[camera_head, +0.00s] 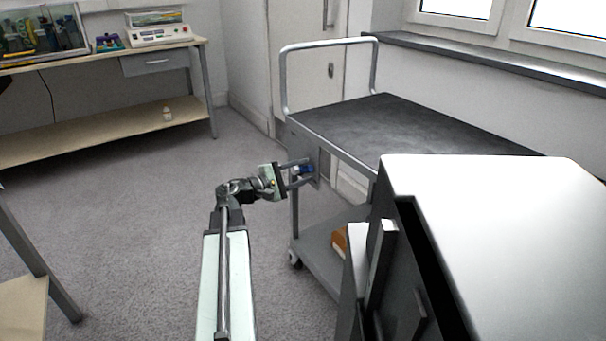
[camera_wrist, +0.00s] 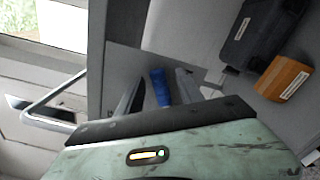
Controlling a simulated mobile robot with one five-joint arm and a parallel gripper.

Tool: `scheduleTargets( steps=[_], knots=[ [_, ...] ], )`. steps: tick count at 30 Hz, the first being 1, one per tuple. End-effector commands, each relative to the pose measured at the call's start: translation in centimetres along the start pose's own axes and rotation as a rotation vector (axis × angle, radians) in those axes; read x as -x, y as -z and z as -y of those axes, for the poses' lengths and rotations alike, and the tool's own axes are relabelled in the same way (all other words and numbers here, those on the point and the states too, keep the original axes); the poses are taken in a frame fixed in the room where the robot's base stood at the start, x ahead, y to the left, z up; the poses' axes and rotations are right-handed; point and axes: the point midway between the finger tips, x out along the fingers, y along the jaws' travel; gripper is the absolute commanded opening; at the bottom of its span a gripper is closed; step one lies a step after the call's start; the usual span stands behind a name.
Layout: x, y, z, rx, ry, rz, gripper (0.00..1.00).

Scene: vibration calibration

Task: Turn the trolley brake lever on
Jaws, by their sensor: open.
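The trolley (camera_head: 400,130) has a dark top, a grey tube handle and a lower shelf. On its end plate (camera_head: 305,150) is a small blue lever (camera_head: 303,169), the brake lever. My gripper (camera_head: 301,174) is open at the plate, with the blue lever between its fingers. In the wrist view the blue lever (camera_wrist: 160,86) stands between the two fingers, nearer the left one in the picture. Whether either finger touches it, I cannot tell. The lever's base is partly hidden by my gripper.
A large grey cabinet-like body (camera_head: 500,200) stands at the right, in front of the trolley. An orange-brown block (camera_wrist: 283,78) and a dark case (camera_wrist: 262,32) lie on the lower shelf. A workbench (camera_head: 100,60) stands at the back left. Carpet (camera_head: 140,210) left of my arm is clear.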

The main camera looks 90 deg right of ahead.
Motion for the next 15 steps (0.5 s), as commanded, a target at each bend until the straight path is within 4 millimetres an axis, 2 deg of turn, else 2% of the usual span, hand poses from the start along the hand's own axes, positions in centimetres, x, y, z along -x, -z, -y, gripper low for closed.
scheduleTargets(
  steps=[9, 15],
  knots=[
    [5.8, 0.0, 0.0, 0.0, -0.002, -0.004, 0.44],
    [7.3, -0.1, 0.1, 0.0, 0.0, -0.001, 0.44]
  ],
)
